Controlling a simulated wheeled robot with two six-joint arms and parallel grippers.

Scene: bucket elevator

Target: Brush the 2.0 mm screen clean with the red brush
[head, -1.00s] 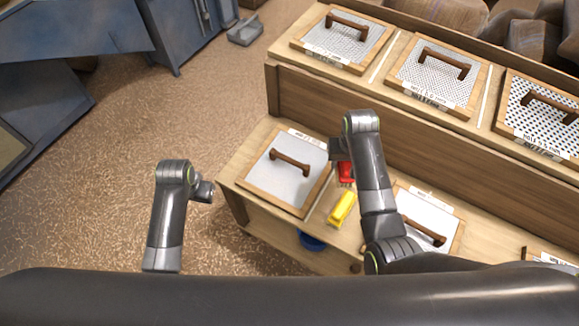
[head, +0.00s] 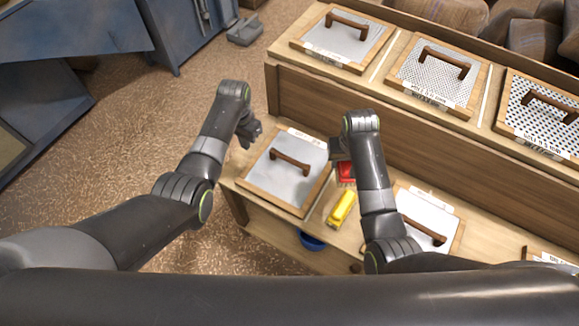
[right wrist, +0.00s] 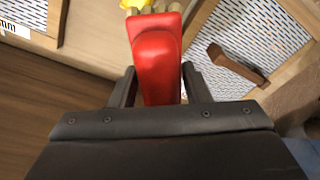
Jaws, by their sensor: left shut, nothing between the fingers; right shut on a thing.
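The red brush (head: 346,173) is at my right gripper (head: 337,150) over the lower shelf, partly hidden by it. In the right wrist view its red handle (right wrist: 155,55) sits between the two fingers, which are shut on it. My left gripper (head: 250,133) is shut and empty, just beyond the upper-left edge of the lower-left screen (head: 270,185), a wood-framed panel with a brown handle. Several framed screens with labels are in view; the print is too small to tell which is the 2.0 mm one. The right wrist view shows a slotted mesh with a brown handle (right wrist: 235,68).
A yellow brush-like tool (head: 341,208) lies beside the lower-left screen. Another screen (head: 425,218) is partly behind my right arm. A blue object (head: 312,241) is below the shelf edge.

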